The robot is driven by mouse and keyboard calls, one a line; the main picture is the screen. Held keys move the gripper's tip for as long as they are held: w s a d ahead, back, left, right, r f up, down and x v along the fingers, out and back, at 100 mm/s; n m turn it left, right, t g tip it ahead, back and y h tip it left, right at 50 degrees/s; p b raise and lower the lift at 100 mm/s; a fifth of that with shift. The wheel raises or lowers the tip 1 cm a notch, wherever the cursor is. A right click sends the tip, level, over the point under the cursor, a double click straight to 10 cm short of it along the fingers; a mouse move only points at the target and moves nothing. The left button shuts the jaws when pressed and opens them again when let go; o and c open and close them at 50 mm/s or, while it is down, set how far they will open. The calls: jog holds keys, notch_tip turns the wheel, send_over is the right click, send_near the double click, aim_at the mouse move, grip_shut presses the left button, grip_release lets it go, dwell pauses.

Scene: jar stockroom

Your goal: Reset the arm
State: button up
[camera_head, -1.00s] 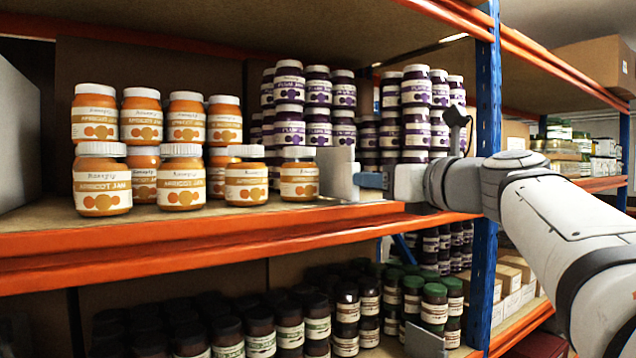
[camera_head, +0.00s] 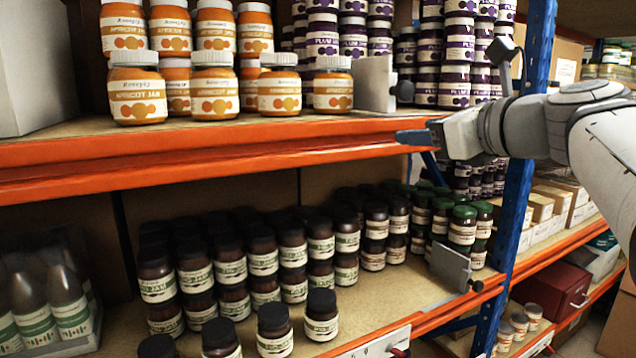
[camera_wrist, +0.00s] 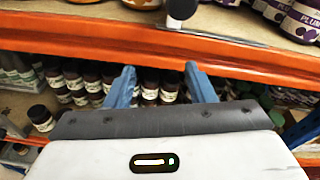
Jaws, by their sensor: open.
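My gripper (camera_head: 415,137) is at the right of the head view, in front of the orange front beam of the upper shelf. Its blue fingers point left, and nothing is held. In the wrist view my gripper (camera_wrist: 158,82) shows two blue fingers spread apart with an empty gap. Behind the gap are the orange beam (camera_wrist: 150,48) and dark-lidded jars on the lower shelf. My arm reaches in from the right edge of the head view, past the blue upright.
Apricot jam jars (camera_head: 137,98) stand stacked on the upper shelf, left of a grey divider (camera_head: 374,84). Plum jam jars (camera_head: 443,55) are right of it. Dark-lidded jars (camera_head: 262,250) fill the lower shelf. A blue upright (camera_head: 520,190) stands at the right. Bottles (camera_head: 50,300) sit lower left.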

jog(key=s+a+f+n+g+h, duration=0.2)
jog(key=s+f+n+g, duration=0.15)
jog(key=f+n, duration=0.6)
jog(key=s+a+f+n+g+h, duration=0.1)
jog(key=s+a+f+n+g, duration=0.2)
jog(key=f, duration=1.1)
jog(key=s+d+f+n+g+h, duration=0.1)
jog(key=s+f+n+g+h, duration=0.1)
jog(key=s+f+n, duration=0.3)
jog(key=s+d+f+n+g+h, duration=0.2)
jog(key=s+f+n, duration=0.3)
jog(key=f+n, duration=0.5)
jog(key=shift+s+d+f+g+h, duration=0.15)
jog(key=shift+d+f+g+h, duration=0.15)
jog(key=shift+f+g, duration=0.3)
